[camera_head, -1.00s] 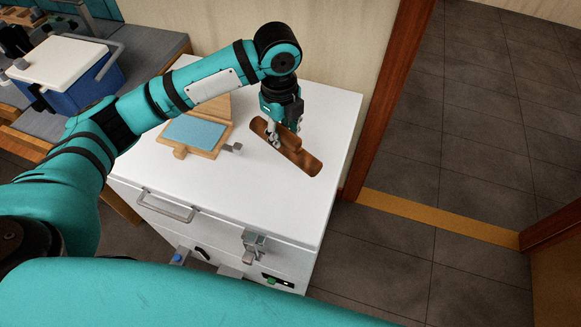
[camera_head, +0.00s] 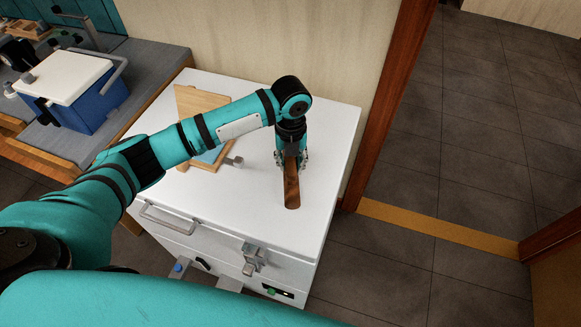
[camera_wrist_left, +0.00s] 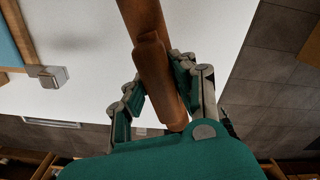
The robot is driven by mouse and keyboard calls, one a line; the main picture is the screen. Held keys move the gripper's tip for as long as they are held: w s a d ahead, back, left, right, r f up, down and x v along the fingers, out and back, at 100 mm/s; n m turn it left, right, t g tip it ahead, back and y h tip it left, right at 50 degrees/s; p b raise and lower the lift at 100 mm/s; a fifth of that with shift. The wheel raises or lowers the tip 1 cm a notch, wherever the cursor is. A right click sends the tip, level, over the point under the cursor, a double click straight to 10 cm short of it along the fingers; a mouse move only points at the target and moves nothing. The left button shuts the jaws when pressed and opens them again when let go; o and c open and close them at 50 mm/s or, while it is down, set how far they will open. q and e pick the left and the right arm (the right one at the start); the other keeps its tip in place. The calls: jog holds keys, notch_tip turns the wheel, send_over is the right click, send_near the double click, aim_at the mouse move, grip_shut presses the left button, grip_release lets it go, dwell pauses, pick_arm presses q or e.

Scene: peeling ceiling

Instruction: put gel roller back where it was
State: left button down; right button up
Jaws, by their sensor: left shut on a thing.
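The gel roller appears as a brown, wood-like cylinder (camera_head: 292,194) over the right part of the white cabinet top. My left gripper (camera_head: 291,160) points down and is shut on it. In the left wrist view the roller (camera_wrist_left: 160,75) lies between the two fingers and runs lengthwise up the picture. Its upper end leaves the frame. I cannot tell whether it touches the cabinet top or hangs just above it. My right gripper is not in view.
The white cabinet top (camera_head: 260,215) is mostly bare. A wooden stand (camera_head: 188,101) with a blue pad and small metal knob (camera_head: 238,161) is partly hidden behind my left arm. A blue cooler box (camera_head: 96,108) stands on the grey bench. A door frame is at right.

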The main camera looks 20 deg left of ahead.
aim_at(291, 160)
pick_arm(q)
notch_tip(291, 160, down, 2)
jog(key=shift+f, duration=0.55)
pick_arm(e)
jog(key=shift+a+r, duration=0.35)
pick_arm(q)
jog(key=shift+f, duration=0.15)
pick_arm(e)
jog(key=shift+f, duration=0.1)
pick_arm(q)
jog(key=c, duration=1.1)
grip_release()
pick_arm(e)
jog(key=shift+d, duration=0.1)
pick_arm(q)
jog(key=shift+r, duration=0.45)
notch_tip(291, 160, up, 12)
jog(key=shift+f+b, duration=0.25)
jog(key=shift+b, duration=0.9)
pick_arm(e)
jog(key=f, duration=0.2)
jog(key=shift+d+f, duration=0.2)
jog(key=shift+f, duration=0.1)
pick_arm(q)
jog(key=shift+s+f, duration=0.1)
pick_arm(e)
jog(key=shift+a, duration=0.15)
